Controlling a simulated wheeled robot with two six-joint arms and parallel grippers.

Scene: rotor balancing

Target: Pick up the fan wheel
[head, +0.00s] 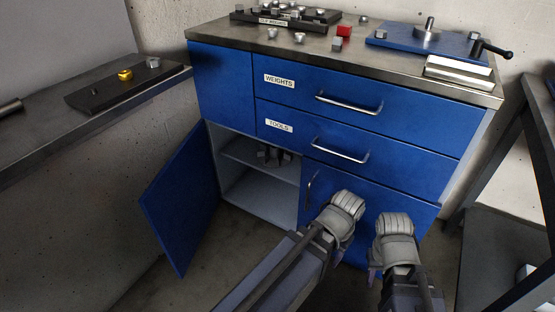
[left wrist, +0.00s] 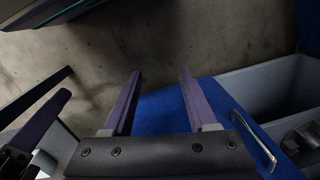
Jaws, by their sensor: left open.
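A dark fan-like part (head: 272,155), likely the fan wheel, sits on the shelf inside the open left compartment of the blue cabinet. Its shape is partly in shadow. A dark part of it shows at the right edge of the left wrist view (left wrist: 303,137). My left gripper (left wrist: 158,72) is open and empty, in front of the closed right door, apart from the fan wheel. My right gripper (head: 376,275) is beside it, further right; its fingers are mostly hidden behind its wrist.
The left cabinet door (head: 180,200) stands open. The right door's handle (head: 311,190) is close to my left gripper. Drawers labelled WEIGHTS (head: 279,81) and TOOLS (head: 279,126) are shut.

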